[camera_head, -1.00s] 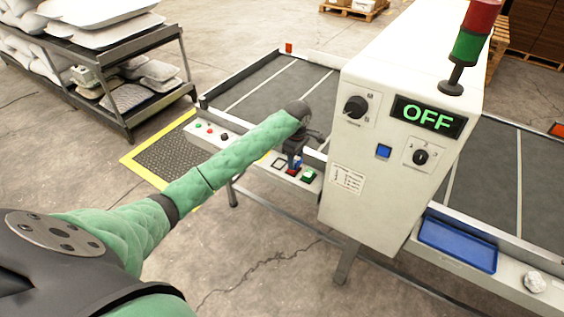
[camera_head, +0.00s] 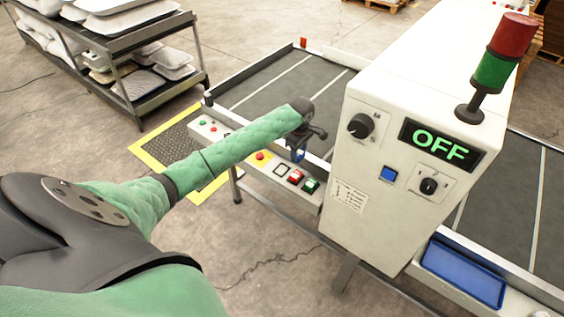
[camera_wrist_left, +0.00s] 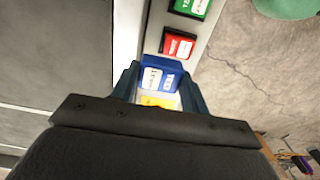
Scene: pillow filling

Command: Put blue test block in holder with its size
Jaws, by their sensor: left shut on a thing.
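My left gripper (camera_head: 298,153) is shut on the blue test block (camera_wrist_left: 163,74). The block shows between the two fingers in the left wrist view, with white labels on it. In the head view the gripper and block appear above the front ledge, against the conveyor edge. A black-framed pale holder (camera_head: 281,169) on the ledge looks empty. To its right are a red block (camera_head: 295,176) and a green block (camera_head: 311,186), each in a holder. A yellow piece (camera_wrist_left: 158,101) shows partly beyond the blue block. My right gripper is not in view.
The white control cabinet (camera_head: 400,185) with its OFF display stands right of the gripper. A blue tray (camera_head: 463,272) sits on the ledge farther right. The conveyor (camera_head: 265,95) lies behind, and a shelf with pillows (camera_head: 130,60) stands at upper left.

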